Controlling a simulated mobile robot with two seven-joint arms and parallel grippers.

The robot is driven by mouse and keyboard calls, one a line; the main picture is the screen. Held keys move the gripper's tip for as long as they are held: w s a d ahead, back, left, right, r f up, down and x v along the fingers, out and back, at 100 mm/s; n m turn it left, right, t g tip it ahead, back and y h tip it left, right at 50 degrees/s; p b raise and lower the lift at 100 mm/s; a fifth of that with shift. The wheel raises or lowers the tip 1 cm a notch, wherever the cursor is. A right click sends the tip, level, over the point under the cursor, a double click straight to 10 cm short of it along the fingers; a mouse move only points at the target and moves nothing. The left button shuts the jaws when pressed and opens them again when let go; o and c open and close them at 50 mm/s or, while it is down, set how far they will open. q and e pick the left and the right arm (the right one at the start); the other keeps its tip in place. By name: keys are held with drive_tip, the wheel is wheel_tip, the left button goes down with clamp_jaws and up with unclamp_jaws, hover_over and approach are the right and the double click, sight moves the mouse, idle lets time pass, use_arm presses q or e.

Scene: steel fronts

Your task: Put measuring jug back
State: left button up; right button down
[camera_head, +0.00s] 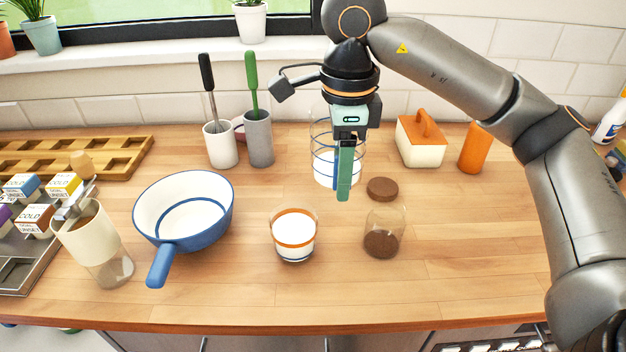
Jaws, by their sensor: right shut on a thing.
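The measuring jug (324,172) appears to be the clear vessel with blue rings and white contents at the back middle of the counter. It looks upright. My right gripper (344,178), with green fingers pointing down, is in front of its right side and hides part of it. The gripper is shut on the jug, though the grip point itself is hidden. I cannot tell whether the jug's base touches the counter. My left gripper is not in view.
A glass with an orange band (294,233), a jar of brown powder (384,238) and a brown lid (382,188) stand in front. A blue-white pan (183,197) is left. A butter dish (421,140) and orange cylinder (475,148) are right. Front-right counter is clear.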

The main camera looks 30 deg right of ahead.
sight(325, 162)
drive_tip(key=w+f, duration=0.1)
drive_tip(key=w, duration=0.1)
drive_tip(key=w+d+f, duration=0.1)
drive_tip(key=w, duration=0.2)
drive_tip(key=w+f, duration=0.1)
drive_tip(key=w, duration=0.1)
drive_tip(key=shift+w+d+f, duration=0.15)
drive_tip(key=shift+f, duration=0.15)
drive_tip(key=w+f, duration=0.3)
drive_tip(key=w+d+f, duration=0.1)
drive_tip(key=f, duration=0.1)
drive_tip(key=shift+w+f, duration=0.2)
wheel_tip(325, 162, down, 3)
drive_tip(key=shift+w+f, duration=0.15)
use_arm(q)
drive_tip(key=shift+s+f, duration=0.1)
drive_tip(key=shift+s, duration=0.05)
use_arm(e)
drive_tip(key=c, duration=0.7)
unclamp_jaws()
drive_tip(key=shift+f, duration=0.25)
drive_tip(key=o, duration=0.4)
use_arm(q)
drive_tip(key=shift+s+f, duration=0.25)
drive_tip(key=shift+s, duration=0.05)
use_arm(e)
drive_tip(key=shift+o, duration=0.2)
drive_tip(key=shift+r, duration=0.1)
